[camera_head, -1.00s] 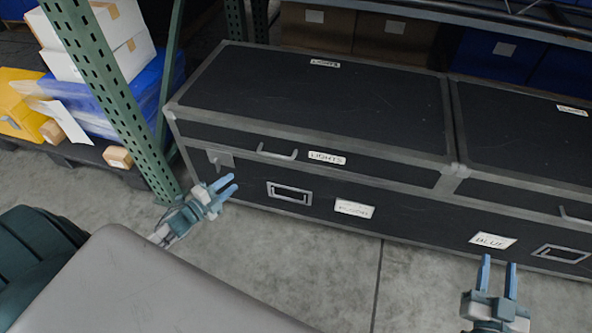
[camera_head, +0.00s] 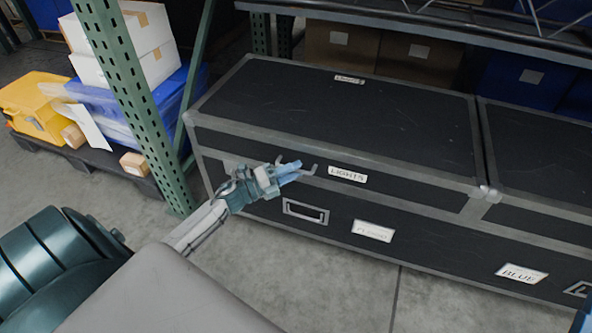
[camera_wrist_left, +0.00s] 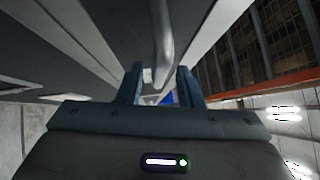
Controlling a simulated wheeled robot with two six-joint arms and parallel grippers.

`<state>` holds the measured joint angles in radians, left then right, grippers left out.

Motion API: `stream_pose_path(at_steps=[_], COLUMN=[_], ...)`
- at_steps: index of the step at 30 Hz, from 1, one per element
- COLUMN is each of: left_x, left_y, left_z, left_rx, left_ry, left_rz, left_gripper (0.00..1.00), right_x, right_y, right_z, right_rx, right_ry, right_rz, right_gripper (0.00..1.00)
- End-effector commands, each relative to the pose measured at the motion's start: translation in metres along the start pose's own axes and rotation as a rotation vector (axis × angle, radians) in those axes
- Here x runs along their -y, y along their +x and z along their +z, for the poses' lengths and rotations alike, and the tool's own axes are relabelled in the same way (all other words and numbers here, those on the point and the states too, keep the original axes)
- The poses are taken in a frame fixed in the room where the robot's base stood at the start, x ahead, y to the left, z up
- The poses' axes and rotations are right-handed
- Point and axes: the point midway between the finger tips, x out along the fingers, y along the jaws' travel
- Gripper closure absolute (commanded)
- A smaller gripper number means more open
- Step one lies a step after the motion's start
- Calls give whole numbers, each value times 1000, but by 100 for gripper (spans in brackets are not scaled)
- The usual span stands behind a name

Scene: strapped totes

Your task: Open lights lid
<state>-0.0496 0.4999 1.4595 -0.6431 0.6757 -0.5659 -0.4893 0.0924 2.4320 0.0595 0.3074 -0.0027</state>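The black lights case has a lid (camera_head: 340,110) with grey metal edging, and the lid is down. A "LIGHTS" label (camera_head: 347,174) is on its front face. The lid's grey handle (camera_head: 311,171) is left of that label, partly hidden by my left gripper (camera_head: 290,170). In the left wrist view the handle (camera_wrist_left: 163,45) runs down toward the space between the two fingers of my left gripper (camera_wrist_left: 160,82), which are apart. I cannot tell whether they touch it. My right gripper (camera_head: 584,320) shows only as a blue tip at the lower right edge.
A second black lid (camera_head: 545,155) adjoins on the right. Below is a lower case front with a handle (camera_head: 305,212) and a "BLUE" label (camera_head: 521,273). A green rack post (camera_head: 130,95) stands left. A dark shelf edge (camera_head: 440,25) runs above the back of the lid.

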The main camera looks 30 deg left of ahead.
Motion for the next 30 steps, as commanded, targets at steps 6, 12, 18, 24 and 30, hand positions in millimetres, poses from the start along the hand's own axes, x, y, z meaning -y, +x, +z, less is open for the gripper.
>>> stream_pose_path(at_steps=[6,12,18,24,30], left_x=[0,0,0,0,2], left_y=[12,12,11,11,12], left_z=[0,0,0,0,0], left_rx=[1,1,1,1,0], left_ry=[0,-1,-1,-1,-3], left_rz=[1,1,1,1,3], left_gripper=[67,67,100,100,100], right_x=[0,0,0,0,0], right_y=[0,0,0,0,-1], right_z=[0,0,0,0,8], right_rx=[0,1,1,1,52], right_ry=[0,-1,0,0,8], right_rz=[0,-1,-1,-1,4], right_gripper=[64,64,64,64,64])
